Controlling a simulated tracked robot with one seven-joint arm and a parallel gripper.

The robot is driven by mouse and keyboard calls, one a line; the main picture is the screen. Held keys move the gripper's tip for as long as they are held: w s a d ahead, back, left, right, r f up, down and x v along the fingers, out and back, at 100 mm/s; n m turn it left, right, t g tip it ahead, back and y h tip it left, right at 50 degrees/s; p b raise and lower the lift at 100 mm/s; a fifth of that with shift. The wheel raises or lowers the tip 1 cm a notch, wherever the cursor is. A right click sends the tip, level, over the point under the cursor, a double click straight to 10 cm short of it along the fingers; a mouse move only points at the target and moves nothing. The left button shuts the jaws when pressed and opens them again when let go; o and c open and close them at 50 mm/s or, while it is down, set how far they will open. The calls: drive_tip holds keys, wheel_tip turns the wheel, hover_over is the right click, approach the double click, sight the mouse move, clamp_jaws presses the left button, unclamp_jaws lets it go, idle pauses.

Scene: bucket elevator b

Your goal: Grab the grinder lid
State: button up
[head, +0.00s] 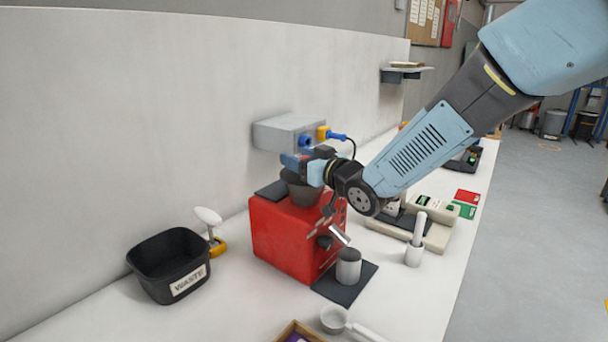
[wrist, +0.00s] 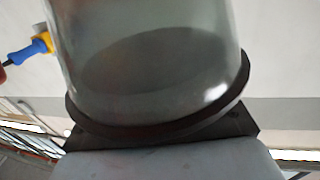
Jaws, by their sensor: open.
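The red grinder (head: 283,238) stands on the white bench with a dark, cup-shaped hopper (head: 304,194) on top. In the head view my gripper largely covers the lid. My gripper (head: 304,167) is open at the top of the hopper, with its jaws at the lid's level. In the wrist view dark jaw parts show beside and behind the rim. Whether they touch the lid I cannot tell.
A grey wall box (head: 285,131) with a blue and yellow plug (head: 333,135) is close behind my gripper. A black waste bin (head: 170,264) stands left.

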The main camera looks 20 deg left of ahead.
drive_tip(key=shift+c, duration=0.3)
clamp_jaws()
